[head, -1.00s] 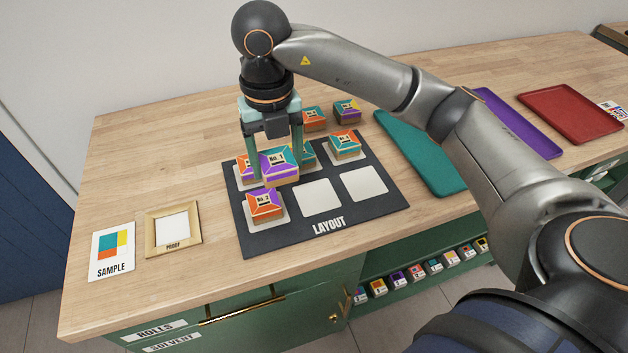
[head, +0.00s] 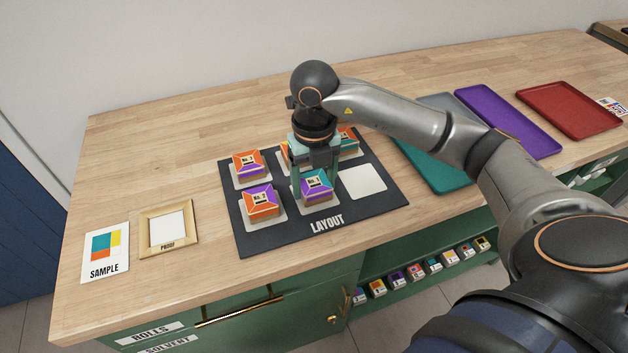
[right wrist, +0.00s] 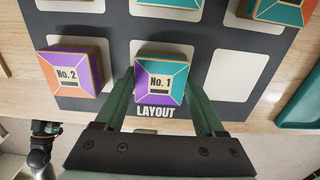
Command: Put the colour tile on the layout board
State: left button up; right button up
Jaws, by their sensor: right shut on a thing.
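My right gripper (head: 316,190) is shut on a colour tile, a wooden block with a teal and purple top (head: 317,184). It holds this tile at the front middle pad of the dark layout board (head: 273,237). In the right wrist view the tile (right wrist: 161,78) reads No. 1 and sits between my fingers (right wrist: 160,100), inside the pale pad's outline. Whether it touches the pad I cannot tell. An orange and purple No. 2 tile (head: 262,202) is on the front left pad.
The front right pad (head: 363,182) is empty. Tiles stand along the back row, one at the back left (head: 249,163); my arm partly hides others. A sample card (head: 105,253) and proof frame (head: 143,243) lie left. Teal (head: 440,180), purple (head: 508,122) and red (head: 568,110) trays lie right.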

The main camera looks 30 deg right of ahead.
aim_at(314, 182)
jog(key=shift+f, duration=0.15)
jog(key=o, duration=1.4)
jog(key=shift+c, duration=0.2)
notch_tip(314, 182, up, 12)
jog(key=p, duration=0.2)
jog(key=shift+r, duration=0.2)
